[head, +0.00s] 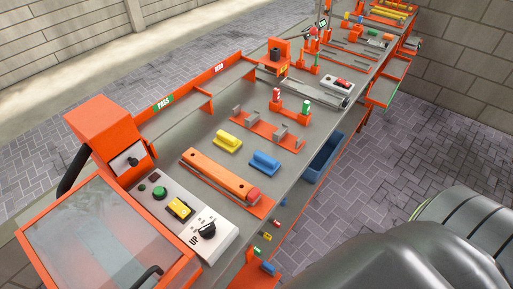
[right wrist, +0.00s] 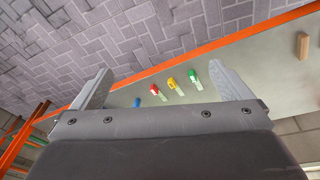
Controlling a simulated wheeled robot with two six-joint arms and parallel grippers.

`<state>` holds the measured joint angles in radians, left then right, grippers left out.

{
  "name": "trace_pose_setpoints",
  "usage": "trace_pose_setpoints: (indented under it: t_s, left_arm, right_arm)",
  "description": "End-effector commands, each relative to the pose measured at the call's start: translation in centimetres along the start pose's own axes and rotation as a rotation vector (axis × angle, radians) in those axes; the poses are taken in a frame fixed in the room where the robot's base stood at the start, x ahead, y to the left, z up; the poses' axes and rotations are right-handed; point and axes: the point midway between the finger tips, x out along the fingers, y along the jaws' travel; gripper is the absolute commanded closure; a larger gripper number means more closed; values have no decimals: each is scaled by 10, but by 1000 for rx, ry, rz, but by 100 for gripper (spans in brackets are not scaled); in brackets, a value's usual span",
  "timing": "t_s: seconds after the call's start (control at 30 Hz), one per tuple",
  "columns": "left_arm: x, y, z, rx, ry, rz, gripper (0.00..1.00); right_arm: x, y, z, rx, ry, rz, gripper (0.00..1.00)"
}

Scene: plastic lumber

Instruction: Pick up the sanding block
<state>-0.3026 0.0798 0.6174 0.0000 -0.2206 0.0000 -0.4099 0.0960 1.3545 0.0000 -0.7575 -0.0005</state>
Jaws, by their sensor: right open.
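No thing is plainly marked as the sanding block. A yellow block with a raised grip (head: 228,142) and a similar blue block (head: 265,162) lie apart on the grey bench top (head: 300,160) in the head view; either could be it. A small tan block (right wrist: 303,45) shows at the right edge of the right wrist view; I cannot tell what it is. My right gripper (right wrist: 160,68) is open and empty, its two fingers spread wide, apart from all of these. My left gripper is in neither view.
An orange bar in a fixture (head: 220,172) and a control panel (head: 185,213) stand nearer on the bench. Orange holders (head: 268,130) stand behind the blocks. A blue bin (head: 323,157) hangs at the right side. Small coloured pieces (right wrist: 172,83) show beyond my fingers. The paved floor is clear.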

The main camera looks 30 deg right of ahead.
Motion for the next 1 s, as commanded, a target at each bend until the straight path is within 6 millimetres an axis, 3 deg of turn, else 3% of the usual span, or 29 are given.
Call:
trace_pose_setpoints:
  t_s: [0.03, 0.27, 0.43, 0.63, 0.73, 1.0]
  left_arm:
    - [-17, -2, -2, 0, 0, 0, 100]
    - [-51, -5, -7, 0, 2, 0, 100]
    - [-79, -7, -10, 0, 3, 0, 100]
    - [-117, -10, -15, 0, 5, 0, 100]
    - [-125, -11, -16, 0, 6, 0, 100]
    - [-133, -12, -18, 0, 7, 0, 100]
  right_arm:
    - [-30, 4, -14, 0, 12, 2, 2]
    - [-124, 13, -63, -16, 43, 9, 2]
    - [-203, 19, -97, -64, 64, 10, 2]
    - [-306, 22, -150, -295, 76, -2, 2]
    - [-327, 22, -177, -494, 57, -19, 2]
    - [-344, 24, -250, -1015, 6, -74, 2]
